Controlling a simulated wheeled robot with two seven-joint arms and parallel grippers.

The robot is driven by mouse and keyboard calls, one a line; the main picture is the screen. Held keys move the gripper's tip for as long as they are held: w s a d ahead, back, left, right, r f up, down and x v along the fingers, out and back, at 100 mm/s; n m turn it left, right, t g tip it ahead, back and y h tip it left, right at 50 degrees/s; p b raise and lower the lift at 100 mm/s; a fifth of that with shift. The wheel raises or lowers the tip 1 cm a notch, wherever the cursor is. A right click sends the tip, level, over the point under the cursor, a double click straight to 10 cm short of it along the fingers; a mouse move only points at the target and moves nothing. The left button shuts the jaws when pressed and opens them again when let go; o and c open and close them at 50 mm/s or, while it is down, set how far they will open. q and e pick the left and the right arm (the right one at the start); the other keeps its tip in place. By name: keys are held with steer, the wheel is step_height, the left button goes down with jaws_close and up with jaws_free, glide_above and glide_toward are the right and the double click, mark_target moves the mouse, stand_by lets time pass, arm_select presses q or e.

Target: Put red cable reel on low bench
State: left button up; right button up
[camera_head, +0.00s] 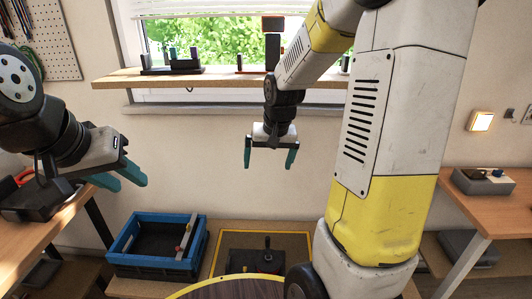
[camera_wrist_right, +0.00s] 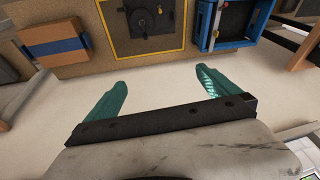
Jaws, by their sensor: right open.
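A red curved piece (camera_head: 23,176) shows on the left workbench, mostly hidden by my left arm; I cannot tell if it is the red cable reel. No whole red reel is in view. The low wooden bench (camera_head: 290,240) stands against the wall below the window; it also shows at the top of the right wrist view (camera_wrist_right: 75,68). My right gripper (camera_head: 268,160) is open and empty in the air above the bench; its teal fingers (camera_wrist_right: 162,80) have nothing between them. My left gripper (camera_head: 124,178) is open and empty, beside the left workbench.
On the low bench, a blue crate (camera_head: 122,246) stands left of a yellow-outlined square (camera_head: 232,240) holding a dark fixture (camera_head: 258,261). A cardboard box with a blue band (camera_wrist_right: 62,38) is beside the square. A shelf (camera_head: 215,82) crosses the window; another workbench (camera_head: 500,205) stands right.

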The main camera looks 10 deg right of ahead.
steer(key=s+a+r+n+t, duration=0.1)
steer(key=s+r, duration=0.5)
steer(key=s, duration=0.3)
steer(key=s+a+r+n+t+y, duration=0.1)
steer(key=s+a+r, duration=0.1)
steer(key=s+r, duration=0.5)
steer(key=s, duration=0.3)
steer(key=shift+t, duration=0.3)
